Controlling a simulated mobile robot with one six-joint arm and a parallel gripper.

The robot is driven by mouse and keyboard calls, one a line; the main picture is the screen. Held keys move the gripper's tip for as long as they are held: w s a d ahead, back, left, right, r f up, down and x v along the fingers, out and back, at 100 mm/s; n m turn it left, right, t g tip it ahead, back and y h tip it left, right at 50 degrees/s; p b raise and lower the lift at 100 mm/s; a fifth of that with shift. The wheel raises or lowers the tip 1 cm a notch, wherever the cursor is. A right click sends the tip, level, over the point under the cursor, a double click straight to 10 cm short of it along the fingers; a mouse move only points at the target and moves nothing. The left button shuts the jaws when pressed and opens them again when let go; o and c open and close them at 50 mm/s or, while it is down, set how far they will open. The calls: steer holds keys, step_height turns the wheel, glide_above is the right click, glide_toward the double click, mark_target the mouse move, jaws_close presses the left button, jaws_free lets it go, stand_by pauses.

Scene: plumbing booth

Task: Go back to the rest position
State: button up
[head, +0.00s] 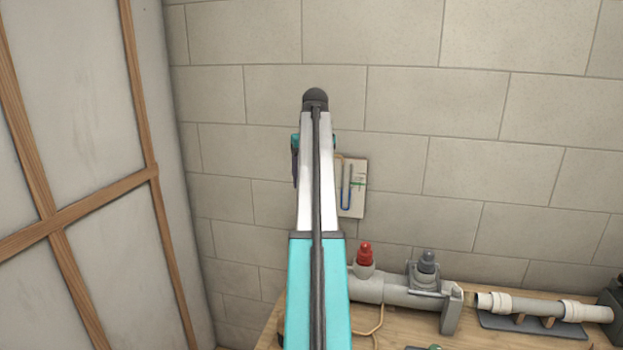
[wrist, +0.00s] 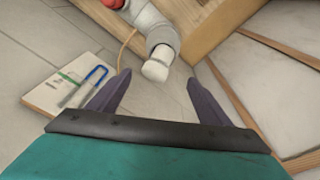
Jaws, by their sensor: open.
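My gripper (wrist: 158,97) shows in the wrist view with its two purple fingers spread apart and nothing between them. Past the fingertips, the white end of a grey pipe (wrist: 156,68) shows beyond the gap, apart from the fingers as far as I can tell. In the head view my arm reaches up and away in the middle of the picture. It hides most of the gripper and part of the bench behind it.
A wooden bench (head: 549,338) carries a grey pipe assembly (head: 385,288) with a red cap (head: 364,254) and a white pipe (head: 535,307) on a dark stand. A small board with a blue U-tube (head: 352,188) is on the block wall (head: 480,120). A wood-framed panel (head: 85,150) stands left.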

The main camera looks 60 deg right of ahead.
stand_by(0.6)
steer(key=w+a+f+n, duration=0.1)
steer(key=w+a+f, duration=0.7)
steer(key=a+f, duration=0.35)
steer(key=w+a+f+n, duration=0.2)
steer(key=w+a+f, duration=0.7)
steer(key=a+f, duration=0.3)
steer(key=a+f+n+y, duration=0.1)
steer(key=a+f, duration=0.9)
steer(key=a, duration=0.4)
steer(key=a+f+n, duration=0.2)
steer(key=a+f, duration=0.8)
steer(key=a, duration=0.4)
steer(key=s+a+f+n, duration=0.1)
steer(key=s+a+f, duration=0.25)
steer(key=a, duration=0.25)
steer(key=s+a+f+g, duration=0.1)
steer(key=s+a+f, duration=0.2)
steer(key=a+f, duration=0.15)
steer(key=s+a+f+n, duration=0.1)
steer(key=s+a+f, duration=0.2)
steer(key=a, duration=0.3)
steer(key=s+f+g+b, duration=0.1)
steer(key=s+f+g, duration=0.2)
steer(key=s+f, duration=0.6)
steer(key=s+f+g, duration=0.3)
steer(key=s+f, duration=0.7)
steer(key=s, duration=0.6)
steer(key=shift+s+b, duration=0.35)
steer(key=shift+a, duration=0.1)
